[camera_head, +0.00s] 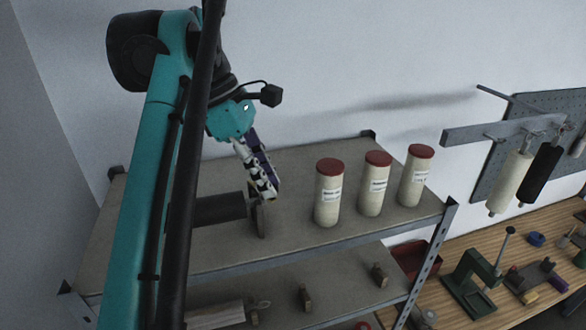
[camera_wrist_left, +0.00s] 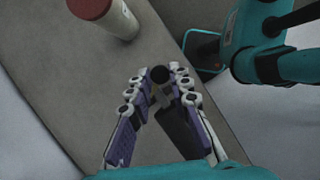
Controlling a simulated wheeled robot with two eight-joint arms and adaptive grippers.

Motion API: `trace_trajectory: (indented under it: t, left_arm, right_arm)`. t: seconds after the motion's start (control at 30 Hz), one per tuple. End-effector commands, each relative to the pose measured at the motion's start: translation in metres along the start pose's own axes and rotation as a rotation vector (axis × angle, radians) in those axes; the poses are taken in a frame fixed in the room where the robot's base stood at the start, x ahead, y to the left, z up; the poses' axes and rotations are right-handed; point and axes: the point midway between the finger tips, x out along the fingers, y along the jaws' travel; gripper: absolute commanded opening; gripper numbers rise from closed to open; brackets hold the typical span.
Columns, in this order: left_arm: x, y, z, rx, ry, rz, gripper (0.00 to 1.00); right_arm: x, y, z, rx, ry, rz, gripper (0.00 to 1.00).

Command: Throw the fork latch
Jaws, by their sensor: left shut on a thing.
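My left gripper (camera_head: 270,194) reaches down from the upper left to the top of the shelf rack. In the left wrist view, its fingertips (camera_wrist_left: 160,76) are closed around a dark round-ended piece (camera_wrist_left: 160,74). A dark bar (camera_wrist_left: 178,118) shows between the fingers below it. In the head view, a dark horizontal cylinder (camera_head: 218,208) with an upright flat end piece (camera_head: 261,219) sits on the shelf, right at the fingertips. I cannot tell which part is the fork latch; the fingers and my arm hide some of it. My right gripper is not in view.
Three cream canisters with red lids (camera_head: 329,195) (camera_head: 375,185) (camera_head: 416,177) stand on the top shelf (camera_head: 300,155) right of the gripper. A lower shelf (camera_head: 340,283) holds small blocks. A wooden workbench (camera_head: 480,255) with a green press (camera_head: 472,280) is at right.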

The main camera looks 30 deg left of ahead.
Motion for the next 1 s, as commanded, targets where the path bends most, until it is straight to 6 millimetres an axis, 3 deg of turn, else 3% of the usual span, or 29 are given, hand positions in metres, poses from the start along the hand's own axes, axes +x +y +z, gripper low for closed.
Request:
trace_trajectory:
  t: [0.5, 1.0]
  left_arm:
    - [-0.008, -0.010, -0.017, 0.309, 0.002, -0.128, 0.00]
    - [-0.009, -0.011, -0.020, 0.368, 0.001, -0.151, 0.00]
  right_arm:
    - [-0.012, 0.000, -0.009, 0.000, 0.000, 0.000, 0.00]
    - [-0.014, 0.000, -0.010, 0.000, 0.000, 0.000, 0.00]
